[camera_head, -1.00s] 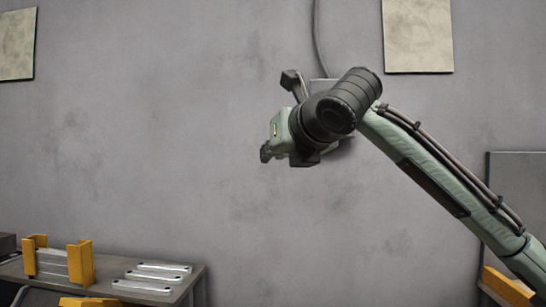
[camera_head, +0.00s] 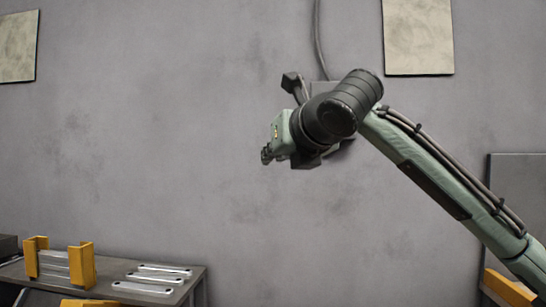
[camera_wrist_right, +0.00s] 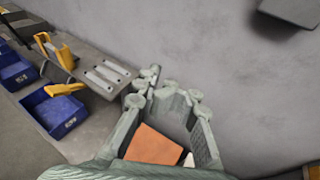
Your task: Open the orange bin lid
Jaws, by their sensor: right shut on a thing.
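My right gripper (camera_head: 266,155) is high in front of the wall in the head view, at the end of my arm from the right. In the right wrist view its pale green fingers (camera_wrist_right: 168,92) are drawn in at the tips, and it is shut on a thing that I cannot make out. A flat orange surface (camera_wrist_right: 152,146) with a whitish edge shows between the fingers there; it may be the orange bin lid, partly hidden by the gripper. I cannot tell whether the fingers touch it. No orange bin shows in the head view. My left gripper is not in view.
A table (camera_head: 200,276) at lower left holds a yellow-orange rack (camera_head: 82,264) and several metal brackets (camera_head: 155,279). Blue bins (camera_wrist_right: 58,112) stand along it in the wrist view. A grey panel (camera_head: 520,200) and an orange-yellow piece (camera_head: 508,288) are at right.

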